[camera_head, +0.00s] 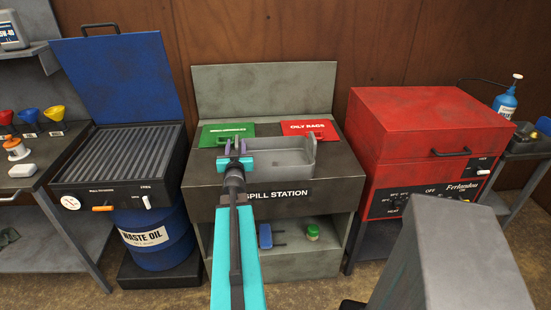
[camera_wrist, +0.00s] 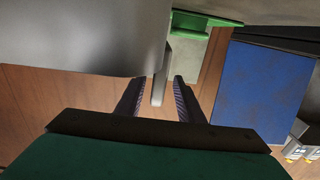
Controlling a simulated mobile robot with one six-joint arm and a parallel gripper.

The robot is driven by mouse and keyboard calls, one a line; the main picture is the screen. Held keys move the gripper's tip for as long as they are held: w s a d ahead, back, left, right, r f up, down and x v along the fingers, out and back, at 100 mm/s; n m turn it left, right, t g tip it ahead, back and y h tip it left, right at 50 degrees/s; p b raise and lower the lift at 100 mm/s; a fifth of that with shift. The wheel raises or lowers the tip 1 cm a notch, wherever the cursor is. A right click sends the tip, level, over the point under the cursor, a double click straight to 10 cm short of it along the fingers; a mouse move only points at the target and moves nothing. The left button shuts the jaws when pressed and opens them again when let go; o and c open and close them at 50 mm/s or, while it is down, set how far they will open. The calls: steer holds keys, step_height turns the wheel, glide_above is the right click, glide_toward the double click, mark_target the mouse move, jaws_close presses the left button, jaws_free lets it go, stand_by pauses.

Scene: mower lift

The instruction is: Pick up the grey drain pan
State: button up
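The grey drain pan (camera_head: 288,159) sits on top of the spill station (camera_head: 325,172), in front of the green and red lids. My gripper (camera_head: 235,147) is at the left end of the pan, with its purple fingers apart. In the wrist view the pan (camera_wrist: 85,38) fills the upper left. A narrow grey bar, seemingly the pan's handle, stands between the two fingers of my gripper (camera_wrist: 158,82). Gaps show on both sides of the bar, so the fingers do not appear to press on it. My arm hides part of the station front.
A green lid (camera_head: 224,134) and a red lid (camera_head: 309,129) lie behind the pan. A black ribbed grill (camera_head: 122,152) with a raised blue lid (camera_head: 125,75) stands left. A red cabinet (camera_head: 425,125) stands right.

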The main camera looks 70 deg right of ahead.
mark_target(238, 137)
steer(key=shift+d, duration=0.1)
stand_by(0.3)
steer(key=shift+p+x, duration=0.7)
steer(key=shift+x, duration=0.95)
steer(key=shift+p+x, duration=0.3)
steer(key=shift+x, duration=0.6)
steer(key=shift+s+r, duration=0.1)
jaws_close()
